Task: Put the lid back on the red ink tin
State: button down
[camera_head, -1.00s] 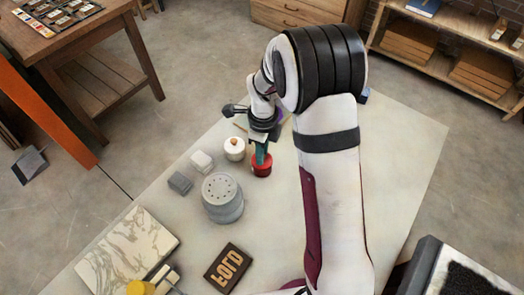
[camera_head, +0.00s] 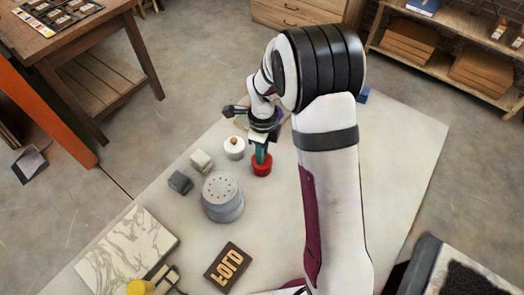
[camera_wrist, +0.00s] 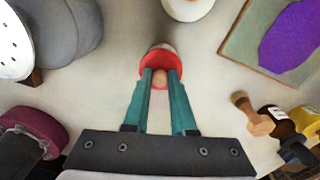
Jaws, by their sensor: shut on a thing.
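The red ink tin (camera_head: 262,170) stands on the pale table in the head view, directly below my gripper (camera_head: 260,155). In the wrist view the red lid (camera_wrist: 148,62) with its pale wooden knob (camera_wrist: 159,78) lies between my teal fingertips, which are closed on the knob. The lid is at the tin's top, with a paler rim showing behind it. My fingers hide part of the lid, and I cannot tell whether it is fully seated.
A white tin (camera_head: 234,150) with a knob stands close at left of the red tin. A grey perforated canister (camera_head: 222,196), small grey blocks (camera_head: 180,183) and a letter block (camera_head: 226,267) are nearby. Bottles and a brush (camera_wrist: 268,120) lie right in the wrist view.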

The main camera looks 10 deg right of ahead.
jog(key=shift+c, duration=0.9)
grip_release()
jog(key=shift+r, duration=3.5)
grip_shut()
jog(key=shift+f, duration=0.1)
